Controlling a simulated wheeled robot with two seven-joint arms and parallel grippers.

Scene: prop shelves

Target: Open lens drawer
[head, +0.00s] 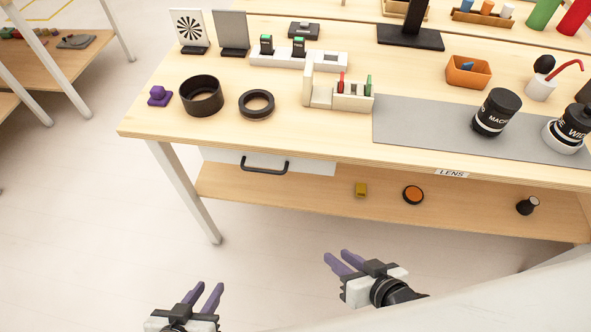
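A white drawer (318,167) with a black bar handle (264,167) sits under the left part of the wooden tabletop; it looks closed. A label reading "LENS" (451,173) is on the table's front edge, right of the drawer. My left gripper (204,288) is in front of the table at the bottom left, below the handle and apart from it, with its purple fingers spread and nothing between them. My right gripper (337,257) is to the right, below the lower shelf's front edge, with its fingers apart and empty.
The tabletop (142,118) holds black rings, a white card rack (339,96), a grey mat (400,131) with lenses, and an orange bin (468,71). The lower shelf (310,195) carries several small items. A table leg (185,190) stands left of the drawer. Floor in front is clear.

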